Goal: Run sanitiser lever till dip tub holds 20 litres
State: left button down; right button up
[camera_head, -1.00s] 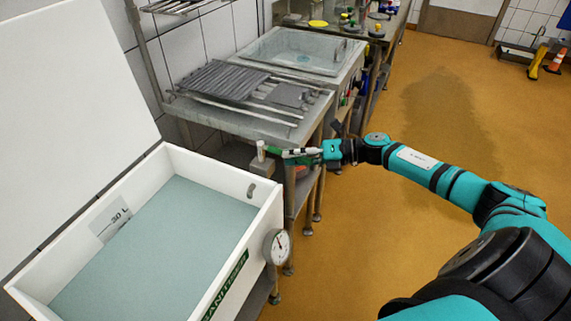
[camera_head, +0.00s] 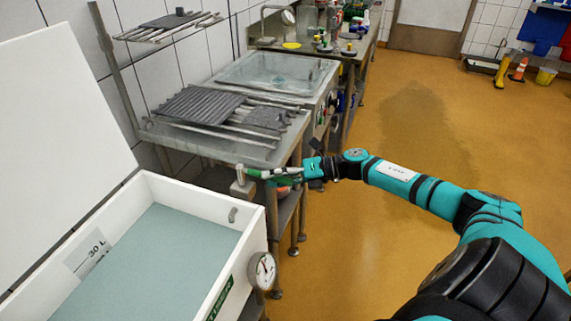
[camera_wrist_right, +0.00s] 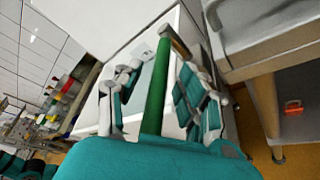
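The dip tub (camera_head: 190,188) is a white open box at the lower left in the head view. It holds flat grey-green liquid (camera_head: 165,255). A scale label (camera_head: 88,252) on its inner wall reads 30 L; the liquid surface lies below that figure, but the exact level is not readable. The green sanitiser lever (camera_wrist_right: 157,85) runs between the fingers of my right gripper (camera_wrist_right: 162,88) in the right wrist view. The fingers stand on both sides with gaps visible. In the head view my right gripper (camera_head: 272,174) is beside the tub's far right corner. My left gripper is out of view.
A round dial (camera_head: 262,270) sits on the tub's right outer corner. A steel table (camera_head: 215,143) with a grey ribbed mat (camera_head: 200,104) stands behind, then a clear-sided basin (camera_head: 280,72). The orange floor (camera_head: 400,260) on the right is open.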

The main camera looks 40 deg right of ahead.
jog(key=v, duration=1.1)
jog(key=shift+s+d+r, duration=0.15)
jog(key=shift+d, duration=0.1)
dwell(1.5)
jog(key=s+d+f+m+t+h, duration=0.1)
jog(key=d+f+m+t+h, duration=0.2)
jog(key=f+m, duration=0.55)
jog(key=s+d+f+m+t+h, duration=0.1)
jog(key=d+f+m+h, duration=0.3)
jog(key=f, duration=0.8)
jog(key=s+a+f+m+g+h, duration=0.25)
jog(key=s+f+m, duration=0.2)
jog(key=f, duration=0.35)
jog(key=s+a+f+m+g+h, duration=0.1)
jog(key=s+f+m+h, duration=0.3)
jog(key=f, duration=0.5)
jog(key=s+a+f+m+g, duration=0.4)
jog(key=s+a+f+m, duration=0.3)
jog(key=s+f, duration=0.5)
jog(key=s+a+f+m+g, duration=0.2)
jog(key=s+a+f, duration=0.2)
jog(key=s+a, duration=0.4)
jog(key=s+a+f+m+g+y, duration=0.1)
jog(key=s+a+f+m+g, duration=0.1)
jog(key=s+a, duration=0.6)
jog(key=a+f+g, duration=0.1)
jog(key=a+f, duration=0.1)
jog(key=shift+s+a, duration=0.3)
jog(key=shift+s, duration=0.1)
jog(key=shift+g+y, duration=0.25)
